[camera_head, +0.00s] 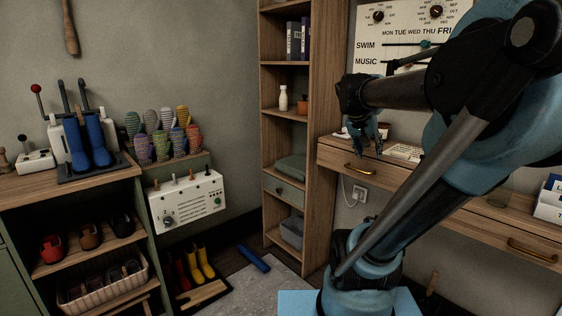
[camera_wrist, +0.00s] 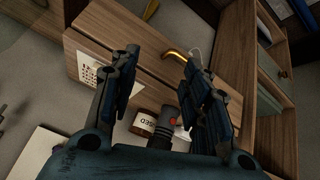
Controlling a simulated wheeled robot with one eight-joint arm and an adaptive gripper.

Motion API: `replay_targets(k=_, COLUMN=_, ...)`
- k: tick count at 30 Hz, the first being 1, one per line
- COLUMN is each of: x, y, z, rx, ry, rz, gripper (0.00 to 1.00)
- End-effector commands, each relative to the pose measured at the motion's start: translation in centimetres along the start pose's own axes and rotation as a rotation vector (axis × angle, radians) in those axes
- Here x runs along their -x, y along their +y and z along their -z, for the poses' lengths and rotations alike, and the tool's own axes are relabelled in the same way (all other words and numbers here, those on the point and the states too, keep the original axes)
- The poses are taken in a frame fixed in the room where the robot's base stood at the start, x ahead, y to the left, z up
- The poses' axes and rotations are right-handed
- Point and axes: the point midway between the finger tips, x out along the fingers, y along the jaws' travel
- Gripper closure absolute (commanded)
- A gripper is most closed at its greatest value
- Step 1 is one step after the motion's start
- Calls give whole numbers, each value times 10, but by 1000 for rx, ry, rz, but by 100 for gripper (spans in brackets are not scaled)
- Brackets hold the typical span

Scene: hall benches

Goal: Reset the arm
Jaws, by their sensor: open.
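My gripper (camera_head: 368,142) is at the end of my blue and black arm, in front of the wall desk (camera_head: 440,198) in the head view. In the wrist view its two fingers (camera_wrist: 160,82) stand apart with nothing between their tips. Beyond them are the desk's wooden front and a brass drawer handle (camera_wrist: 178,55). A dark cylinder with a red dot (camera_wrist: 165,125) and a labelled jar (camera_wrist: 143,122) show low between the fingers; I cannot tell how far off they are. My arm is bent and reaches left across the right half of the head view.
A tall shelf (camera_head: 318,130) stands just left of my gripper. A bench with blue boots (camera_head: 90,140) and cubbies is at the left. A blue object (camera_head: 252,261) lies on the floor beside the grey rug (camera_head: 262,290). A weekday board (camera_head: 400,35) hangs above the desk.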

Motion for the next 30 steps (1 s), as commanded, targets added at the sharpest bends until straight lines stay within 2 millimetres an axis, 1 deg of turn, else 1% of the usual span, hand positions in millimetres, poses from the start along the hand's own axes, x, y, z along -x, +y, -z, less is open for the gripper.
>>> replay_targets(k=1, x=-7, y=-3, z=-31, rx=35, ry=-37, rz=27, gripper=57)
replay_targets(k=2, x=-10, y=-6, z=-48, rx=59, ry=-61, rz=45, gripper=57)
replay_targets(k=3, x=-15, y=-10, z=-72, rx=90, ry=-92, rz=71, gripper=57)
replay_targets(k=5, x=-22, y=-15, z=-107, rx=140, ry=-136, rz=111, gripper=57)
replay_targets(k=6, x=-27, y=-20, z=-130, rx=174, ry=-164, rz=141, gripper=57)
replay_targets(k=8, x=-33, y=-26, z=-163, rx=223, ry=-203, rz=186, gripper=57)
replay_targets(k=9, x=-36, y=-29, z=-184, rx=254, ry=-226, rz=216, gripper=57)
replay_targets(k=12, x=-43, y=-38, z=-227, rx=324, ry=-271, rz=285, gripper=57)
replay_targets(k=15, x=-48, y=-45, z=-256, rx=373, ry=-300, rz=337, gripper=57)
replay_targets(k=18, x=-50, y=-47, z=-273, rx=401, ry=-316, rz=366, gripper=57)
replay_targets(k=20, x=-51, y=-48, z=-277, rx=410, ry=-320, rz=374, gripper=57)
replay_targets(k=30, x=-51, y=-48, z=-277, rx=412, ry=-320, rz=377, gripper=57)
